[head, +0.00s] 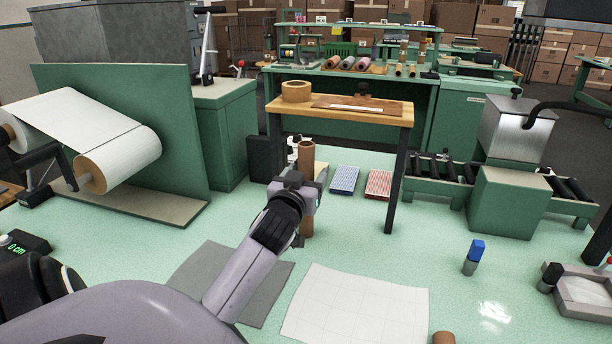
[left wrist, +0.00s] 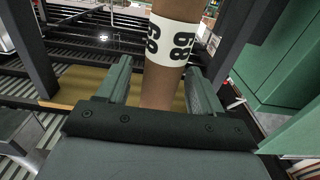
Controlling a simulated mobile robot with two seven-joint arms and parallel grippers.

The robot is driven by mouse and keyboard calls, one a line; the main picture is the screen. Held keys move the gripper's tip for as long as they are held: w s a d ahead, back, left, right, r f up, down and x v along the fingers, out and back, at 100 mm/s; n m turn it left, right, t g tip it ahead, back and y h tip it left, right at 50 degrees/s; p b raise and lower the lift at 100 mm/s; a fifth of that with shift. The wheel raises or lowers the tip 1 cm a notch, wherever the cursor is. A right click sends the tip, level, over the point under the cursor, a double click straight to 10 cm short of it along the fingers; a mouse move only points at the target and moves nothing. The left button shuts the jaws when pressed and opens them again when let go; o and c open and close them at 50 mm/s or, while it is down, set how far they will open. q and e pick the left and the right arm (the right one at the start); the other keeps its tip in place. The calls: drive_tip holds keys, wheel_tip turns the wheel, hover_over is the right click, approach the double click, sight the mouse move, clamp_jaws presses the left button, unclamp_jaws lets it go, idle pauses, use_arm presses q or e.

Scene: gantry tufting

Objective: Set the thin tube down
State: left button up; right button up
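The thin tube (head: 306,157) is a plain brown tube standing upright in the head view, partly hidden behind my left gripper. The tube's lower end shows below the gripper, near the pale green floor. Whether it touches there I cannot tell. My right gripper is not in view.
A wooden-topped table (head: 350,108) with a tape roll (head: 296,91) stands just behind the tube. Blue (head: 344,180) and red (head: 378,184) patterned pads lie to its right. A grey mat (head: 200,268) and white gridded sheet (head: 358,306) lie in front. A large paper roll (head: 120,160) is left.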

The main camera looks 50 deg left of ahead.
use_arm(q)
drive_tip(key=shift+r, duration=0.1)
drive_tip(key=shift+s+d, duration=0.1)
drive_tip(key=shift+s, duration=0.05)
drive_tip(key=b+v, duration=0.1)
drive_tip(key=v, duration=1)
drive_tip(key=shift+s+d, duration=0.15)
drive_tip(key=shift+s, duration=0.15)
drive_tip(key=shift+s+r, duration=0.1)
